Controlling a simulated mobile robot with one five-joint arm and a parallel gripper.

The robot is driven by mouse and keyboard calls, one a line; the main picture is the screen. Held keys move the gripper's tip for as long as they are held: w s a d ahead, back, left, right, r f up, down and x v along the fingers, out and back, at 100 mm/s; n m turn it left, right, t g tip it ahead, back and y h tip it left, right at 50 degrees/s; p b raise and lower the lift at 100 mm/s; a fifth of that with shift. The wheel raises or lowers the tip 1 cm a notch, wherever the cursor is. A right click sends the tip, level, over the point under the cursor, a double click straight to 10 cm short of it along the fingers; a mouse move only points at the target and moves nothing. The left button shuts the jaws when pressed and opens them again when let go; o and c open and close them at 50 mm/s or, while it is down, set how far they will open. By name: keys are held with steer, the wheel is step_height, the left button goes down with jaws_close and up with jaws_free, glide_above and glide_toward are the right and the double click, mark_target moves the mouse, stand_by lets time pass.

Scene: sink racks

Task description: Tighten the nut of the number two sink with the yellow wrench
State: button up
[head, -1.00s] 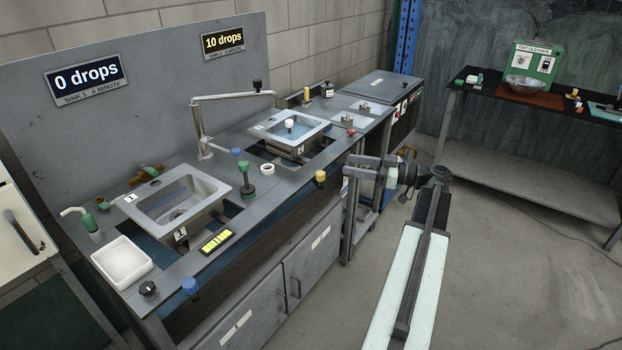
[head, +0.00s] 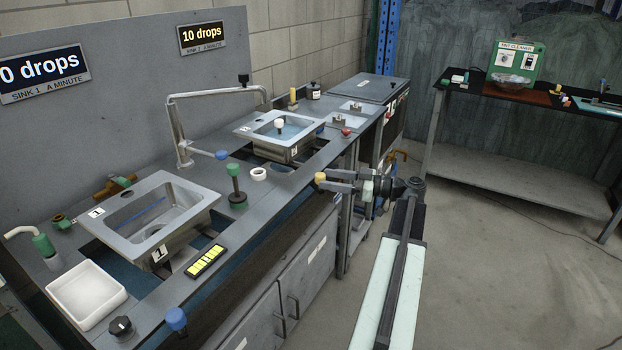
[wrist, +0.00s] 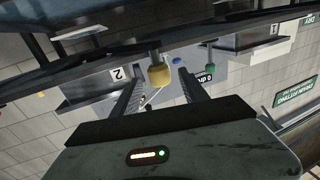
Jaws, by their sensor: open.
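A yellow knob-like end (head: 320,178) shows at the front edge of the sink counter; it may be the handle end of the yellow wrench, whose rest I cannot make out. My gripper (head: 335,181) is open at this yellow end. In the wrist view the yellow end (wrist: 160,73) lies between the two spread fingers of my gripper (wrist: 158,80); I cannot tell whether they touch it. Sink two (head: 279,128) is behind and left of the gripper, with a white-topped post in its basin. Its nut is hidden under the counter. A label 2 (wrist: 118,73) shows in the wrist view.
Sink one (head: 165,220) is nearer, at left. A green-topped post (head: 236,185) and a white ring (head: 258,174) stand on the counter. A blue knob (head: 176,319) is at its front edge. The floor (head: 500,260) at right is clear. A side table (head: 522,180) is at the back.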

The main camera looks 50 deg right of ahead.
steer(key=x, duration=0.6)
steer(key=shift+w+a, duration=0.1)
steer(key=shift+w, duration=0.1)
jaws_close()
stand_by(1.1)
